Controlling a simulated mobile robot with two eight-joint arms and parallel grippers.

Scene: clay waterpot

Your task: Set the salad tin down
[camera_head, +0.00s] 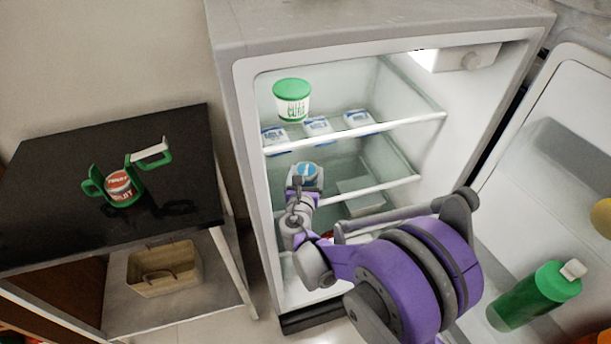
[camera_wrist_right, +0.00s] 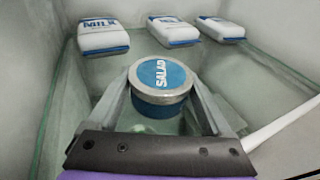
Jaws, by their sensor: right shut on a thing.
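The salad tin (camera_head: 307,173) is a short round tin with a blue lid lettered SALAD and a silvery rim. It is inside the open fridge, in front of and below the milk packs in the head view. My right gripper (camera_head: 303,187) reaches into the fridge and is shut on the tin. In the right wrist view the tin (camera_wrist_right: 160,82) sits upright between the two fingers (camera_wrist_right: 162,100). I cannot tell whether its base touches a glass shelf. My left gripper is out of view.
A lower shelf (camera_head: 385,185) lies beneath. The fridge door is open at right, holding a green bottle (camera_head: 535,295). A black-topped table (camera_head: 60,150) stands left.

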